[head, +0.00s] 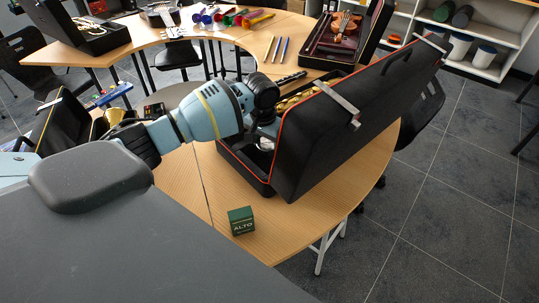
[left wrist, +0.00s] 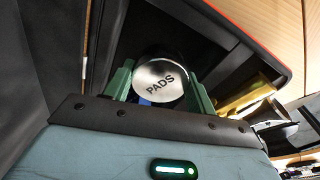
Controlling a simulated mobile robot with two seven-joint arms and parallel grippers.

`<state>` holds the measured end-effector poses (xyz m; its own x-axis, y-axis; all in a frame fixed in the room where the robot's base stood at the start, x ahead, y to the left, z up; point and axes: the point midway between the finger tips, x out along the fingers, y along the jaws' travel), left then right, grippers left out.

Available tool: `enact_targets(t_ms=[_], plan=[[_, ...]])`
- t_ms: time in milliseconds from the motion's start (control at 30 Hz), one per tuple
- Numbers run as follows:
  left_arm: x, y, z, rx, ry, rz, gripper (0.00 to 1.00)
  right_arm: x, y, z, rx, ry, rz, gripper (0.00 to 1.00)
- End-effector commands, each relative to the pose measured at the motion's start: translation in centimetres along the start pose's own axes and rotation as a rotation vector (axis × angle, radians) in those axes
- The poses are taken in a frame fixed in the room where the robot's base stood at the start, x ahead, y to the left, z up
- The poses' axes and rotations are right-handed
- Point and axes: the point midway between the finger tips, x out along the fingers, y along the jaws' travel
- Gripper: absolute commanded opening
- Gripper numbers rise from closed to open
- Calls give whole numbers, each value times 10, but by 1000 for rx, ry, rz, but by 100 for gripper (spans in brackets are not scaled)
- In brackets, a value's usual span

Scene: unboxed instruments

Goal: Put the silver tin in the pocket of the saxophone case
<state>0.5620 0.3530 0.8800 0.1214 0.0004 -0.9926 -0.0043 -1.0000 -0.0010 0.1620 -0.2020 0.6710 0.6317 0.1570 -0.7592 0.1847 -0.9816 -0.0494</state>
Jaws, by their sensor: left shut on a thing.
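The saxophone case (head: 340,135) lies open on the near curved table, black with a red-orange edge, its raised lid leaning to the right. My left gripper (head: 264,138) reaches down into the case's near left part. In the left wrist view its green fingers (left wrist: 160,88) are shut on the silver tin (left wrist: 158,82), a round tin with "PADS" on its face. In the head view a small pale bit of the tin (head: 266,144) shows beside the gripper. Dark case walls surround the tin; whether it touches the pocket floor cannot be told. My right gripper is out of view.
A green "ALTO" box (head: 241,221) stands on the table in front of the case. Brass parts (head: 297,98) lie inside the case's far end. A violin case (head: 340,35) and coloured tubes (head: 232,17) are on the far table. The table's front stretch is mostly clear.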

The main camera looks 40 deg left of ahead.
Motion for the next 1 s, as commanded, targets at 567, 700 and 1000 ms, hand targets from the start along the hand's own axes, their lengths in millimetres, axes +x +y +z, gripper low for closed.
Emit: enact_targets(t_ms=[567,700,1000], plan=[[50,0,6,0,1,0,33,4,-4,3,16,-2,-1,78],[50,0,6,0,2,0,33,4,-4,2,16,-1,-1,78],[53,0,6,-1,1,0,57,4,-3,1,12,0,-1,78]])
